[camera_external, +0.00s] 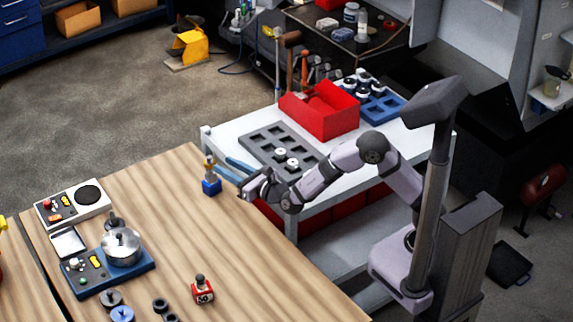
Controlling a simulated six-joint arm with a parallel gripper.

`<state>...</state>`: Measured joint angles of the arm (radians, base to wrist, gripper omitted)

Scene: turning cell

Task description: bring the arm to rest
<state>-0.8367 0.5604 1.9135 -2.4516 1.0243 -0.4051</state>
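My gripper (245,194) is at the end of my arm, which reaches left across the white bench. It hangs near the right edge of the wooden table, just right of a small blue block (211,187) with a yellowish top. A gap shows between gripper and block. The fingers are dark and small, so I cannot tell whether they are open or shut. I see nothing clearly held. Long blue bars (236,164) show just behind the gripper; what they belong to is unclear.
The white bench (222,143) carries a grey pocketed tray (260,140), a red bin (303,119) and a blue tray (383,110). On the wooden table (160,190) are a blue-based chuck unit (121,246), a red weight (202,290) and dark rings. The table's middle is clear.

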